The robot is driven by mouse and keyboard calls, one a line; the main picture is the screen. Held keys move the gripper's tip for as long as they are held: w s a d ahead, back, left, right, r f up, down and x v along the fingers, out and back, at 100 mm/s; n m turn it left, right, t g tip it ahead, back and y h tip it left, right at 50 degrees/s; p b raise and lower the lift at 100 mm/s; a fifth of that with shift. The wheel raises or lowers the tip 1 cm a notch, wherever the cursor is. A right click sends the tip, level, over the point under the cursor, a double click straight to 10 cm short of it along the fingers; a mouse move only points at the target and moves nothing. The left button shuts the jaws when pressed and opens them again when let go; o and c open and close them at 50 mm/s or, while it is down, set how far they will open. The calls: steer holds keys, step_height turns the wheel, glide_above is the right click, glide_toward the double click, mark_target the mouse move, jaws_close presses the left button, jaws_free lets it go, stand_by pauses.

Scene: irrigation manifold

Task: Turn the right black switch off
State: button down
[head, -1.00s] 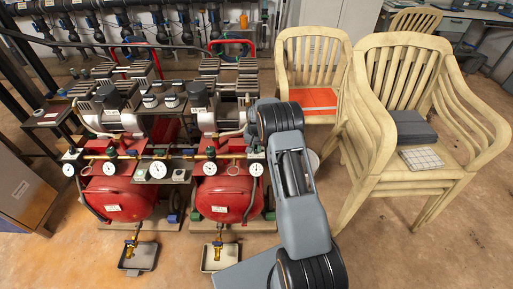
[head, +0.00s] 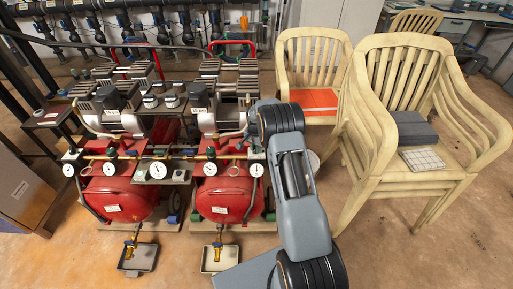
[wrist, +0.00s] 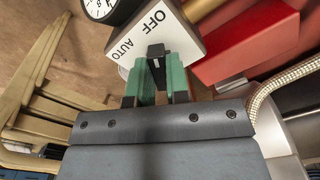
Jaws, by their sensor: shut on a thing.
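The right black switch (wrist: 156,52) shows in the wrist view on a white plate (wrist: 182,45) marked OFF and AUTO. My gripper (wrist: 160,76) has its green fingers shut on the switch, one on each side. The OFF mark lies just above the switch and the AUTO mark to its left. Which mark the switch points at is not clear. In the head view, my arm reaches to the front of the right red compressor (head: 222,198), and its links hide part of that area. The switch is too small to make out there.
A round gauge (wrist: 108,8) sits close to the plate, and a red body (wrist: 245,45) lies to its right. A braided hose (wrist: 285,78) runs at the right. The left compressor (head: 122,195) and stacked chairs (head: 385,165) flank my arm.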

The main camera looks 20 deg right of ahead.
steer(key=c, duration=1.1)
jaws_free()
steer(key=shift+r, duration=0.1)
step_height(320, 180, up, 14)
steer(key=p, duration=0.2)
